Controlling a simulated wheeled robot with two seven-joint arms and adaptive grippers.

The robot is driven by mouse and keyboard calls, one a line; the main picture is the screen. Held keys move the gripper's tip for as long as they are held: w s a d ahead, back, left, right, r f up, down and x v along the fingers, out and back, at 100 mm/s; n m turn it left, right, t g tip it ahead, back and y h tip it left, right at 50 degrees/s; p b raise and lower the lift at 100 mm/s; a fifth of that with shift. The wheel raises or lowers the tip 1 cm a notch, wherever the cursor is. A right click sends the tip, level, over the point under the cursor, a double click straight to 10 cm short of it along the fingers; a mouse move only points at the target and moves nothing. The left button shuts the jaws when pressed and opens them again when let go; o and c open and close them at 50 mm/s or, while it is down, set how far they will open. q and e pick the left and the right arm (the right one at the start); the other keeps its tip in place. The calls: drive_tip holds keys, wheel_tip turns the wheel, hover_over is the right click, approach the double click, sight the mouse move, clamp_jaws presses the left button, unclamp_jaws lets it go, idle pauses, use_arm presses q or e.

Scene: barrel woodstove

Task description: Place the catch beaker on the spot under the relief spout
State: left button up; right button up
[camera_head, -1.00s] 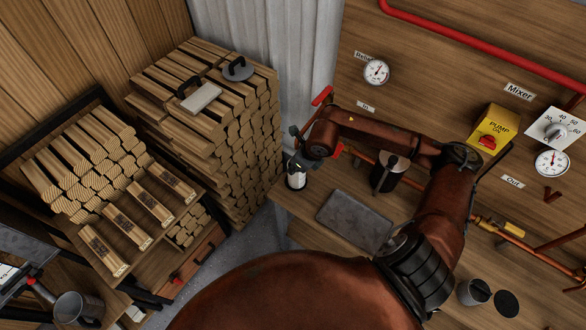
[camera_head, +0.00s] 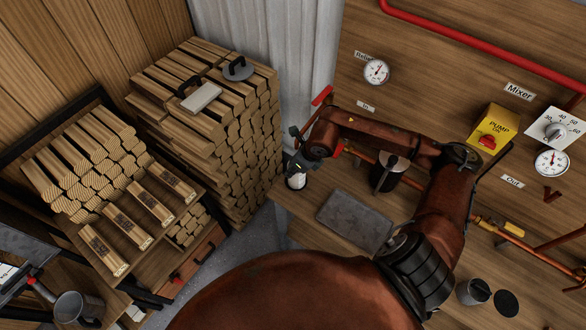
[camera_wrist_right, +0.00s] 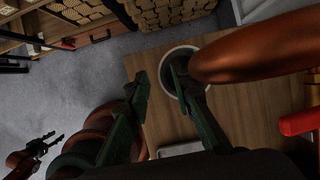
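The catch beaker (camera_head: 297,181) appears to be the small pale vessel at the left end of the bench (camera_head: 283,203). In the wrist view it seems to be the dark round opening with a white rim (camera_wrist_right: 174,50). My right gripper (camera_head: 298,164) is right above it. In the wrist view the right fingers (camera_wrist_right: 158,78) are apart; one crosses the opening, and I cannot tell whether it is inside or above. The copper relief spout (camera_wrist_right: 250,48) hangs close by. The marked spot is not distinguishable. My left gripper (camera_wrist_right: 46,146) shows far off, fingers apart and empty.
Stacked firewood (camera_head: 215,130) is to the left. Red handles (camera_head: 322,96) and a gauge (camera_head: 376,72) are on the wall near my right arm. A metal mug (camera_head: 78,308) is at lower left.

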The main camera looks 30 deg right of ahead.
drive_tip(key=v, duration=1.2)
